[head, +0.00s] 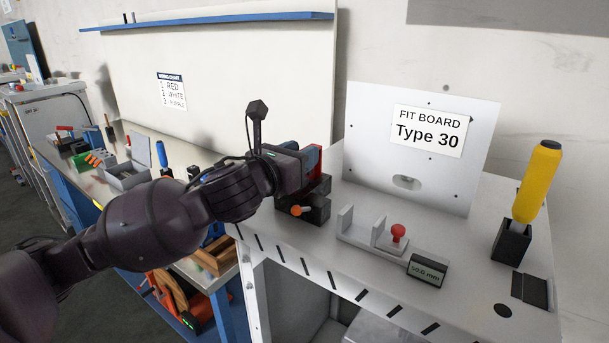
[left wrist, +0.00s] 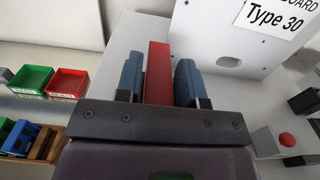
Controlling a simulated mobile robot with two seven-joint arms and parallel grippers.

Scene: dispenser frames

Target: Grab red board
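The red board (head: 314,163) stands upright in a black holder (head: 305,207) on the grey worktop, mostly hidden behind my left gripper (head: 299,163) in the head view. In the left wrist view the red board (left wrist: 158,75) lies between the two blue finger pads of my left gripper (left wrist: 158,82). A pad is on each side of it, with what look like narrow gaps, so the gripper appears open around the board. My right gripper is in neither view.
A white fit board (head: 420,160) stands behind the worktop. To the right are a grey fixture with a red knob (head: 398,232), a small display (head: 427,270) and a yellow-handled tool (head: 537,185) in a black holder. Green (left wrist: 30,78) and red (left wrist: 68,83) bins are at left.

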